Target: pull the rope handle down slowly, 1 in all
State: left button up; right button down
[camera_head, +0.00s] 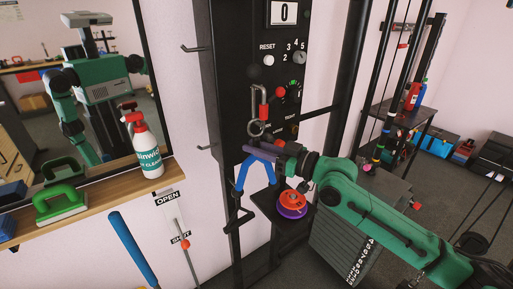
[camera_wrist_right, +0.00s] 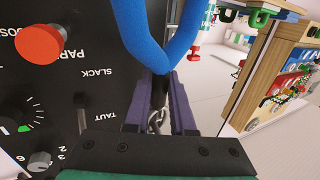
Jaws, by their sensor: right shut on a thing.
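The blue rope handle (camera_head: 258,176) hangs as an upside-down V in front of the black panel. My right gripper (camera_head: 262,152) reaches it from the right, its purple fingers at the top of the V. In the right wrist view the blue handle (camera_wrist_right: 165,50) comes down from the top edge to a dark neck. The purple fingers of my right gripper (camera_wrist_right: 160,100) are shut on that neck, with metal chain links (camera_wrist_right: 156,120) showing beyond. In the head view a ring and a red-marked metal clip hang just above the gripper. My left gripper is not in view.
The black panel (camera_head: 262,90) has a counter (camera_head: 284,12) reading 0, a dial and knobs. A wooden shelf (camera_head: 95,195) with a spray bottle (camera_head: 145,145) is left.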

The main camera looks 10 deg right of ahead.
jog(key=shift+f, duration=0.2)
notch_tip(320, 180, down, 2)
jog(key=shift+b, duration=1.05)
jog(key=shift+r+p, duration=1.1)
jog(key=shift+r, duration=0.35)
jog(key=shift+r+p, duration=0.8)
jog(key=shift+r, duration=0.4)
jog(key=shift+r+p, duration=0.85)
jog(key=shift+r, duration=0.25)
